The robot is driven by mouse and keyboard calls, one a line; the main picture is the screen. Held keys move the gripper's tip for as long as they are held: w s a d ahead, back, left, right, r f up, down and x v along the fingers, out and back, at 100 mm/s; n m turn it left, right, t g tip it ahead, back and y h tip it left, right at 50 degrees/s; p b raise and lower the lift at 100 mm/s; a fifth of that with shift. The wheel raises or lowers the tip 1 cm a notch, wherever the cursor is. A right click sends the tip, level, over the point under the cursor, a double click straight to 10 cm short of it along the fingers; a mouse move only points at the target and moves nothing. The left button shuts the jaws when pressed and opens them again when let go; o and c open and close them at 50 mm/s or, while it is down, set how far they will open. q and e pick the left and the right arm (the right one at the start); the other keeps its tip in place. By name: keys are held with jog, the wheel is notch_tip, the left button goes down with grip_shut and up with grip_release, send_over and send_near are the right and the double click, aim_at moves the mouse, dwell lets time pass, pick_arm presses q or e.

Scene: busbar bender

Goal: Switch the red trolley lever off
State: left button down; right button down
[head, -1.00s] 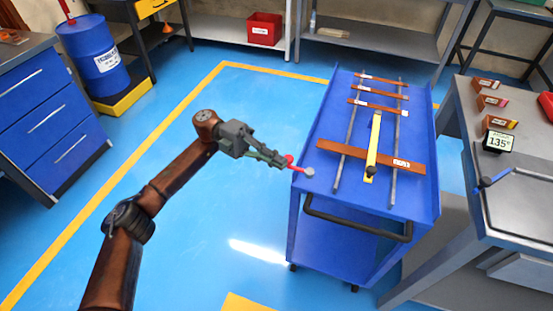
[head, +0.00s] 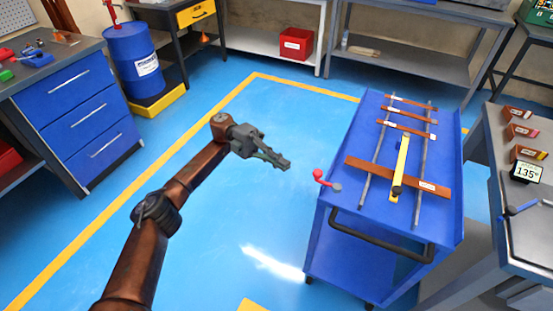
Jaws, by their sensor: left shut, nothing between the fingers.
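The red trolley lever (head: 322,178) sits at the near left corner of the blue trolley's top (head: 350,195). It has a round red knob at its left end and a grey pivot at its right end. The knob stands out just past the trolley's left edge. My left gripper (head: 284,164) is shut and empty, over the floor to the left of the lever. A clear gap separates its fingertips from the knob. My right gripper is not in view.
The trolley carries copper bars (head: 400,176), two grey rails and a yellow strip. A black push handle (head: 382,240) is at its near end. A grey bench with a 135° display (head: 527,172) stands at right. Blue floor left of the trolley is clear.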

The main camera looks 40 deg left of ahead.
pick_arm(q)
jog(key=shift+w+a+f, duration=0.1)
jog(key=shift+w+a, duration=0.15)
jog(key=shift+a, duration=0.6)
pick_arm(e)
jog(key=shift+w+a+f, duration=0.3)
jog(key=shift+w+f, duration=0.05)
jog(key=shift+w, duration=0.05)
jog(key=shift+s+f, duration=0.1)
